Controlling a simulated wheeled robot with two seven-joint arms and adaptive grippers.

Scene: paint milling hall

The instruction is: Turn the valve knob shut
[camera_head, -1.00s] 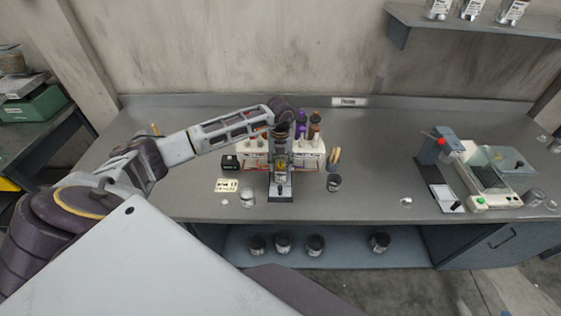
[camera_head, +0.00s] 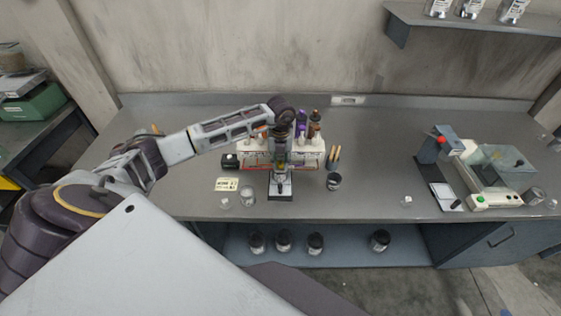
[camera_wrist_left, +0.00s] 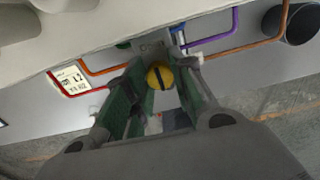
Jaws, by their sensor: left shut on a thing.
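The valve knob is a round yellow knob (camera_wrist_left: 160,76) with a dark stripe across its face, in the upper middle of the left wrist view. My left gripper (camera_wrist_left: 158,88) is shut on it, with one green-lined finger on each side. In the head view my left gripper (camera_head: 281,163) points down at a small dark stand (camera_head: 281,190) on the bench. The wrist and fingers hide most of the knob there. My right gripper is in neither view.
A white rack (camera_head: 254,158) with bottles stands behind the gripper on the grey bench (camera_head: 370,150). A dark cup (camera_head: 333,182) stands to its right and a small label card (camera_head: 227,184) to its left. A balance (camera_head: 488,180) is at the right. The bench between cup and balance is mostly clear.

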